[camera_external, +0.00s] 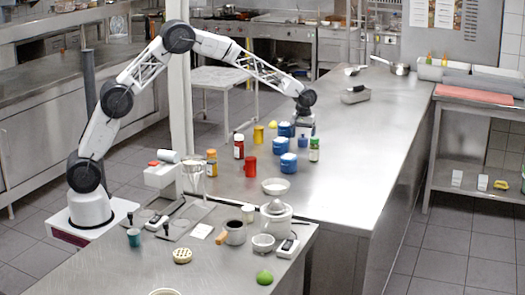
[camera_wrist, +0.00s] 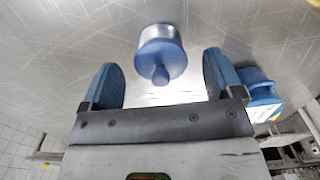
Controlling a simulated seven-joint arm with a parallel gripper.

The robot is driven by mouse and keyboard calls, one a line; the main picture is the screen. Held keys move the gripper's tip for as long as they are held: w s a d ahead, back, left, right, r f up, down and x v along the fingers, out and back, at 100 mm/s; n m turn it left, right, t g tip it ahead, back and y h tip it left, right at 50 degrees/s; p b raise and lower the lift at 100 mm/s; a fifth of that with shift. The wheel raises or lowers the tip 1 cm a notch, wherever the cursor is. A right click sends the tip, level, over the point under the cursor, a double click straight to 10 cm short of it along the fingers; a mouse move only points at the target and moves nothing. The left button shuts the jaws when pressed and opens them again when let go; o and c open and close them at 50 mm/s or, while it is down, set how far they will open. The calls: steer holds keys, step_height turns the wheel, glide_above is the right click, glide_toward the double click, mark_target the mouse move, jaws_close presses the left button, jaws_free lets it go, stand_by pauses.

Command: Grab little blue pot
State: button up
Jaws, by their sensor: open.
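A small blue pot with a knob-like end (camera_wrist: 160,56) shows in the wrist view, ahead of and between my gripper's two blue fingertips (camera_wrist: 162,80). It is apart from both fingers. In the external view, a small blue object (camera_external: 303,141) sits on the steel counter just below my gripper (camera_external: 302,128), which is open and empty. Larger blue pots with pale bands stand to its left (camera_external: 280,146) and in front (camera_external: 288,164). Another blue item (camera_wrist: 259,84) shows beside the right finger in the wrist view, partly hidden by it.
A green-capped jar (camera_external: 314,150) stands close on the right. A yellow cup (camera_external: 258,134), a red-capped jar (camera_external: 239,146), a red mug (camera_external: 250,167) and a white bowl (camera_external: 275,186) stand to the left and front. The counter (camera_external: 365,135) is clear on the right.

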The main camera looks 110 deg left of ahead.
mark_target(303, 138)
steer(key=shift+f, duration=1.6)
steer(key=shift+c, duration=0.2)
jaws_close()
